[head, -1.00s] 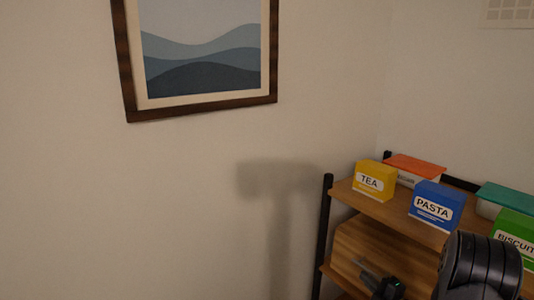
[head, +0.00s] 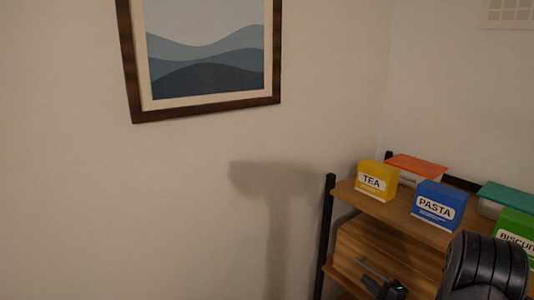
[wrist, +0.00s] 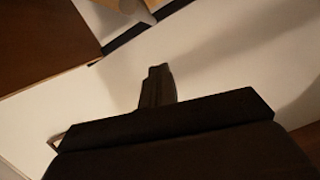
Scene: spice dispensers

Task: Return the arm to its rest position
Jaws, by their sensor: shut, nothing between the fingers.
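My gripper (wrist: 157,88) shows dark in the wrist view, with its fingers together and nothing between them. The fingers point up the picture over a pale surface. In the head view, a dark rounded link of my arm (head: 485,266) is at the lower right, in front of the shelf unit.
A wooden shelf unit (head: 345,190) with black posts stands at the right. It bears a yellow TEA box (head: 377,181), a blue PASTA box (head: 438,206), a green box (head: 514,228) and others. A framed picture (head: 208,50) hangs on the wall. The left side is clear.

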